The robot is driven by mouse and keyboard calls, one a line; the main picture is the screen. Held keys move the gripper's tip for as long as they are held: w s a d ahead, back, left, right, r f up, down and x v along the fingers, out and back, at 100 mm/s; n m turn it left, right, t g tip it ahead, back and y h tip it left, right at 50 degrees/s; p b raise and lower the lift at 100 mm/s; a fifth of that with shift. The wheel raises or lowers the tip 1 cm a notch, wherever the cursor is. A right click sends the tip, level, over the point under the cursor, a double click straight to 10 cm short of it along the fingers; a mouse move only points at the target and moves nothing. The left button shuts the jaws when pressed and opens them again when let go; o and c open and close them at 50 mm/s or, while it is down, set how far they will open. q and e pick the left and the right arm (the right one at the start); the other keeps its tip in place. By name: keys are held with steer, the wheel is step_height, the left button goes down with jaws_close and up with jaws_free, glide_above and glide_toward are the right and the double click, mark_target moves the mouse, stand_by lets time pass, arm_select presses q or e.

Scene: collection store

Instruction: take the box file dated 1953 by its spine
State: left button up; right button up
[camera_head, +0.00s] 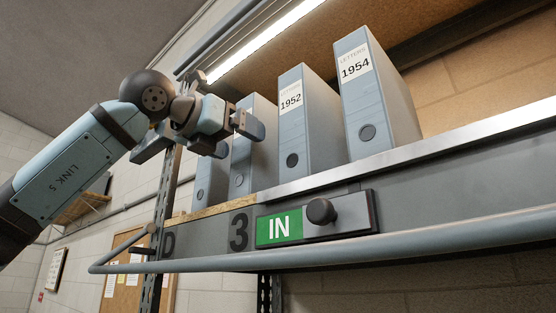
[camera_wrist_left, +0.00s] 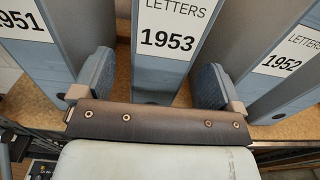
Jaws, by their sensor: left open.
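The 1953 box file (camera_wrist_left: 165,67) is blue-grey with a white "LETTERS 1953" label and stands upright in the middle of the left wrist view. In the head view its spine (camera_head: 240,172) is partly hidden behind my left gripper, and its label cannot be read. My left gripper (camera_head: 242,136) is open in front of the files. In the left wrist view its two fingers (camera_wrist_left: 153,82) stand on either side of the 1953 spine, the right one very close to its edge. I cannot tell whether either finger touches it. My right gripper is not in view.
The 1951 file (camera_wrist_left: 35,40) stands left of 1953, the 1952 file (camera_head: 291,110) and the 1954 file (camera_head: 361,100) to its right. Below the shelf edge (camera_head: 440,150) are an "IN" slider with a knob (camera_head: 320,211) and a long rail (camera_head: 400,246).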

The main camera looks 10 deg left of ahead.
arm_select(q)
steer(key=shift+w+d+p, duration=0.3)
steer(key=shift+w+p, duration=0.2)
steer(key=p+x, duration=0.1)
steer(key=x, duration=0.2)
steer(key=shift+w+d+f, duration=0.15)
steer(key=shift+w+d, duration=0.1)
steer(key=shift+w, duration=0.05)
steer(key=shift+w+d, duration=0.1)
steer(key=shift+c, duration=0.9)
steer(key=shift+s+a, duration=0.25)
steer(key=c, duration=1.1)
steer(key=shift+w, duration=0.1)
steer(key=shift+c, duration=0.2)
